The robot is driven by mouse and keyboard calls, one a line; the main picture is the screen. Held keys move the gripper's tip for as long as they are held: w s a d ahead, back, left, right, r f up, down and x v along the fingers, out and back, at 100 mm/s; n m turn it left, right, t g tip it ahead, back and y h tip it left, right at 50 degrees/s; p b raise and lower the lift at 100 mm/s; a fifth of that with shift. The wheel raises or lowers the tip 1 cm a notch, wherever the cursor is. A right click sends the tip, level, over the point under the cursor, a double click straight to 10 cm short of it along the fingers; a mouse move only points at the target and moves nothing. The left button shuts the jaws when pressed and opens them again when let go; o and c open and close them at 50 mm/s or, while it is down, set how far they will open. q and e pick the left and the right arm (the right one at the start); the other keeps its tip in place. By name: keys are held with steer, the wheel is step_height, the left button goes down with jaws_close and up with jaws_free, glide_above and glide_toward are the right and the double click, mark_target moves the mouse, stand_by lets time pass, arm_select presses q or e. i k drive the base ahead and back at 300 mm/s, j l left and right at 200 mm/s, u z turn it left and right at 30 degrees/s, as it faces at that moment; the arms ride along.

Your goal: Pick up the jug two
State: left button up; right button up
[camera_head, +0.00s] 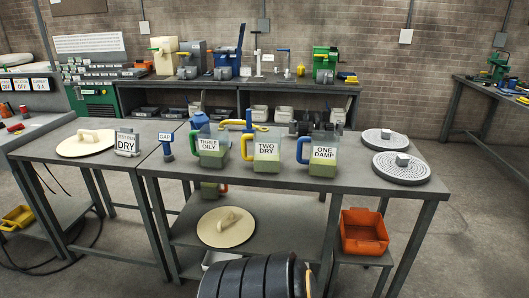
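Jug two (267,166) stands upright on the front table, labelled "TWO DRY", with a yellow handle on its left side and greenish contents low inside. The jug labelled "THREE OILY" (212,160), with a green handle, stands to its left. The three jugs stand apart in a row near the table's front edge. Neither of my grippers is in view.
A yellow-handled tool (243,124) lies behind the jugs. An orange bin (364,232) sits lower at right.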

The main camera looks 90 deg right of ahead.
mark_target(266, 158)
steer(key=z, duration=2.8)
steer(key=u, duration=5.05)
steer(key=z, duration=5.05)
